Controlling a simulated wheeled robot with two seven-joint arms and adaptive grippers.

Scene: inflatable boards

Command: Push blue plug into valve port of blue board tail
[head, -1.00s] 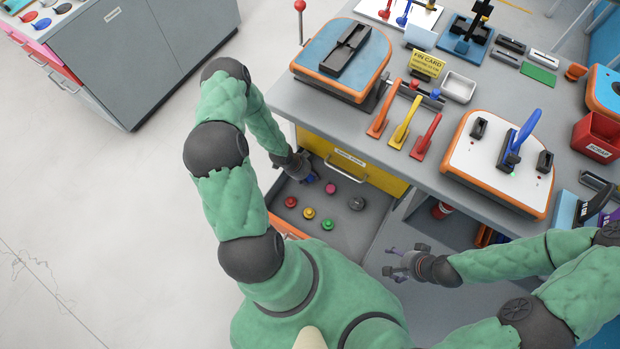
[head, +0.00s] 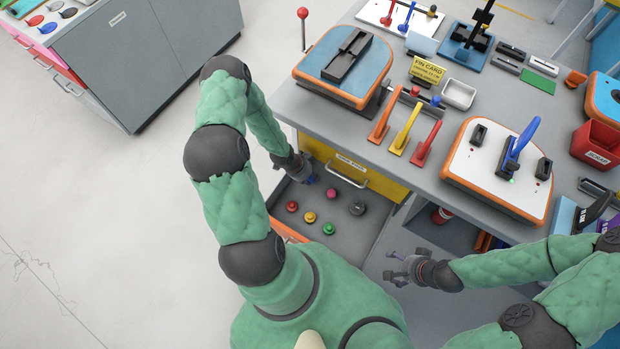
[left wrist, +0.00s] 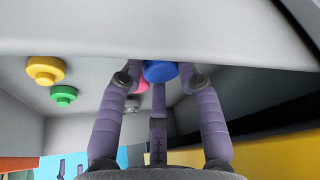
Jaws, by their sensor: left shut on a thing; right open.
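My left gripper (head: 309,178) is down in the open drawer (head: 297,228) and is shut on the blue plug (left wrist: 160,71). In the left wrist view the plug sits between the purple fingers (left wrist: 160,90). The blue board tail (head: 342,62) with an orange edge lies at the back left of the bench, with a black fin piece on top; I cannot make out its valve port. Another blue board piece (head: 604,92) is at the right edge. My right gripper (head: 398,272) is open and empty, in front of the bench and low.
Pink (head: 331,194), red (head: 292,206), yellow (head: 310,217), green (head: 328,229) and grey (head: 357,208) plugs lie in the drawer. A white board tail (head: 497,165), coloured fins (head: 405,128) and a red bin (head: 597,142) occupy the bench.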

